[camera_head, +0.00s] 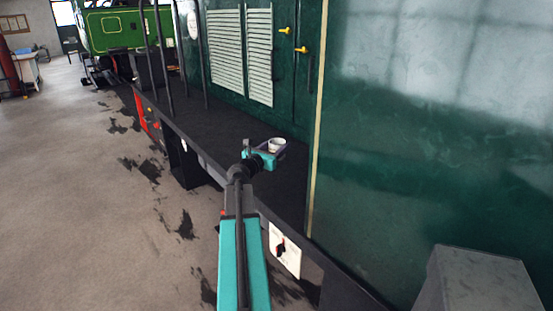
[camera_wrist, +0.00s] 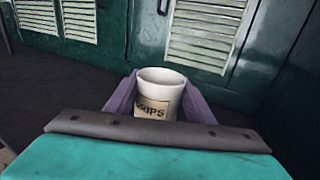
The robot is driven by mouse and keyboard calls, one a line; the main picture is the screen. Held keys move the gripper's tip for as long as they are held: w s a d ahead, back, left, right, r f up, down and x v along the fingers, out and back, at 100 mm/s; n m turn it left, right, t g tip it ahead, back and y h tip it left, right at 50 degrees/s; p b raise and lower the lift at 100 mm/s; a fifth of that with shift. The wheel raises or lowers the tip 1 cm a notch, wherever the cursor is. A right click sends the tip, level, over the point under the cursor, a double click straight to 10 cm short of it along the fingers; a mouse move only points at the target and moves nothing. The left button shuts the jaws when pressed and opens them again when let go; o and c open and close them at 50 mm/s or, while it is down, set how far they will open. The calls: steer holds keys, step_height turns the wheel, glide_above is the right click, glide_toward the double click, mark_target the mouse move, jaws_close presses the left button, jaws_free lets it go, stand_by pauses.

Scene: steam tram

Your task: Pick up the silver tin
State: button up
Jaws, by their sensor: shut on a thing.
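The tin (camera_wrist: 160,92) is a pale, whitish-silver open-topped cylinder with a tan label reading "GRIPS". It stands upright between the two purple fingers of my gripper (camera_wrist: 158,108), which are shut on it from either side. In the head view the tin (camera_head: 277,145) shows at the end of my teal arm, above or on the dark running board of the green tram. My gripper (camera_head: 272,150) is around it there. I cannot tell whether the tin's base touches the board. Its lower part is hidden by my gripper in the wrist view.
The dark running board (camera_head: 225,118) runs along the green tram body, with louvred panels (camera_head: 260,58) and yellow handles (camera_head: 302,49) behind. Dark upright rails (camera_head: 165,60) stand at the left. A grey box (camera_head: 478,285) is at the lower right. The floor at left is open.

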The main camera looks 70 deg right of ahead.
steer(key=shift+r, duration=2.75)
steer(key=shift+w, duration=0.1)
